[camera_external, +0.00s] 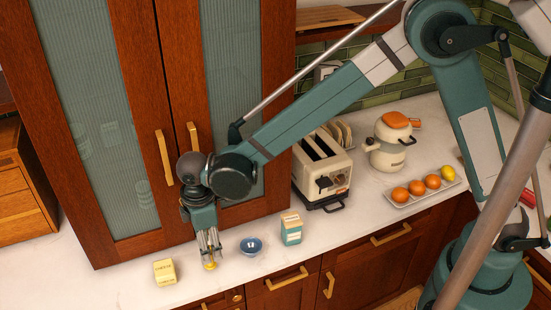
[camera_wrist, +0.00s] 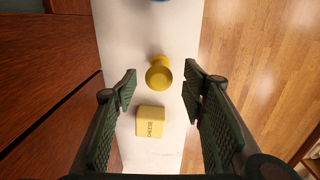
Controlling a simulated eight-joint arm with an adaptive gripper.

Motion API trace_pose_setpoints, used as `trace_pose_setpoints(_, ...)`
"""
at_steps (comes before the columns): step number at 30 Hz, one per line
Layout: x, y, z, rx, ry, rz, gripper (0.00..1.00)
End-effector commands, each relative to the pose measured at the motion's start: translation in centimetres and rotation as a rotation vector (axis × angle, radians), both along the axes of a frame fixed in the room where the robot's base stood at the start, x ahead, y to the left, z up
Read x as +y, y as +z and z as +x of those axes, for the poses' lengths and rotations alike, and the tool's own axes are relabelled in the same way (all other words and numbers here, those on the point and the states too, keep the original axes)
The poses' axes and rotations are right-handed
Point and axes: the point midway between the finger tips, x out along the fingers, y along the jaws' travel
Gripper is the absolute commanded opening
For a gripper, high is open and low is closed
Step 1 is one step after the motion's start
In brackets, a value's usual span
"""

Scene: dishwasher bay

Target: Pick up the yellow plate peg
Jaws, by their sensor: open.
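The yellow plate peg (camera_wrist: 159,74) stands on the white counter in the wrist view, with a round knob top and a narrower part beyond it. In the external view the peg (camera_external: 210,265) shows just under my gripper (camera_external: 209,250), which points down over it. My gripper (camera_wrist: 158,88) is open in the wrist view, with one dark green finger on each side of the peg. No contact between the fingers and the peg shows. Nothing is held.
A toaster (camera_external: 322,168) is further right. The tall cabinet (camera_external: 150,215) rises behind my gripper. The counter's front edge is close.

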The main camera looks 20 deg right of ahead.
Motion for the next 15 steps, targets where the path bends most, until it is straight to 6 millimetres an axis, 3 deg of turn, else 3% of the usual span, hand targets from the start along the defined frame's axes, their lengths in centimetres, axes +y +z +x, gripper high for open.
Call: trace_pose_setpoints(15, 0.2, -4.4, 0.3, 0.0, 0.0, 0.0, 0.42)
